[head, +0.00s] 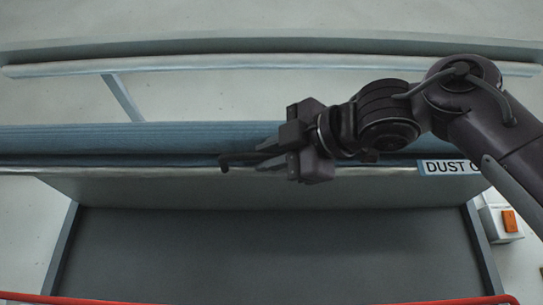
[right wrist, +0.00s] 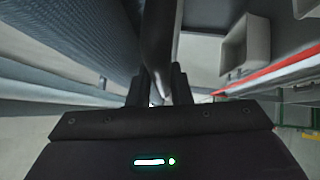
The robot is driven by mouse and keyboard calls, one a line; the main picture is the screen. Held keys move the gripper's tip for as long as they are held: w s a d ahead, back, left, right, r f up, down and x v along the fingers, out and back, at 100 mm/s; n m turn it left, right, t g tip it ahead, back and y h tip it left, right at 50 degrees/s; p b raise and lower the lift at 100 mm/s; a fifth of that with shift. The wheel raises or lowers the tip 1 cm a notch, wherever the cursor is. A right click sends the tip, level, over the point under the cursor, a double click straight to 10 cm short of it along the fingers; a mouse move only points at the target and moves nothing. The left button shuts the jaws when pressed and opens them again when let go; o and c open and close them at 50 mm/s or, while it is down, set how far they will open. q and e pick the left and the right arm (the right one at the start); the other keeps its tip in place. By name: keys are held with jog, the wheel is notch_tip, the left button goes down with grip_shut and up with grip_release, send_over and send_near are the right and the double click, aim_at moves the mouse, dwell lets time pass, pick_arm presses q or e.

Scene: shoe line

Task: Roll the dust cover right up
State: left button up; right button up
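The dust cover (head: 80,139) is a blue, ribbed roll across the whole width in the head view. A pale bar (head: 120,171) runs along its near lower edge, with a "DUST" label (head: 437,168) at the right, partly hidden by my arm. My right gripper (head: 268,160) is at the middle of this edge. Its fingers close around a dark, rounded handle-like piece, which shows between the fingertips (right wrist: 162,84) in the right wrist view. The ribbed cover (right wrist: 85,35) fills the upper left there. My left gripper is not in view.
A dark belt-like surface (head: 270,255) lies below the roll, with a red rail (head: 100,299) at the near edge. A white box with an orange switch (head: 509,221) stands at the right. A pale rail (head: 220,62) crosses behind the roll. A grey bin (right wrist: 243,45) shows in the wrist view.

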jog(key=o, duration=0.3)
jog(key=shift+s+d+r, duration=0.1)
jog(key=shift+r, duration=0.15)
jog(key=shift+o, duration=0.2)
jog(key=shift+f, duration=0.4)
notch_tip(320, 180, down, 31)
jog(key=b, duration=0.2)
jog(key=shift+r+b, duration=0.2)
jog(key=shift+b, duration=0.1)
jog(key=b+v, duration=0.1)
jog(key=v, duration=0.7)
jog(key=shift+s+d+b, duration=0.2)
jog(key=shift+s+b, duration=0.05)
jog(key=shift+b, duration=0.15)
dwell(0.4)
